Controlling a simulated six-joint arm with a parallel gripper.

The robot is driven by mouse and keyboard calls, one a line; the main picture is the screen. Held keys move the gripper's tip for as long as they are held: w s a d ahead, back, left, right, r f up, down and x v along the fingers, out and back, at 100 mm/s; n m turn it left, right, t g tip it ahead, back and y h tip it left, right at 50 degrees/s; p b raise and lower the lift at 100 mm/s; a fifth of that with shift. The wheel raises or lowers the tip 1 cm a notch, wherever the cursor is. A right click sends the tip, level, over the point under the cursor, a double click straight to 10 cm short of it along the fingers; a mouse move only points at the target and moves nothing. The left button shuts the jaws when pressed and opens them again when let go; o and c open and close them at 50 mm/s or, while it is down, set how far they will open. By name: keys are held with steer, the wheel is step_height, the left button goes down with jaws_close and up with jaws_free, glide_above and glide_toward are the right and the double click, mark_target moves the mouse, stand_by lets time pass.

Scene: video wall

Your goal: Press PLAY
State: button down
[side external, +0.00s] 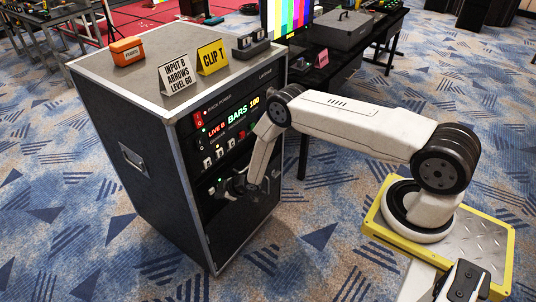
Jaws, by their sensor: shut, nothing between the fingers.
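A black rack case (142,190) with metal edges stands at the left of centre, its front panel facing my arm. The panel has a lit display (237,118) reading "LIVE B", "BARS" and "100", with small buttons and a row of white controls (212,158) below it. My gripper (224,189) is shut and empty at the lower part of the panel, close in front of it. I cannot tell whether it touches the panel. No PLAY label is readable; my gripper and wrist cover part of the lower panel.
On the case top are a white card (177,76) reading "INPUT B ARROWS LEVEL 60", a yellow "CLIP T" card (212,57), an orange box (127,51) and a dark device (250,44). A black table (375,42) with a grey case (328,31) stands behind.

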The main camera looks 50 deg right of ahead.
steer(key=shift+s, duration=0.15)
steer(key=shift+s, duration=2.85)
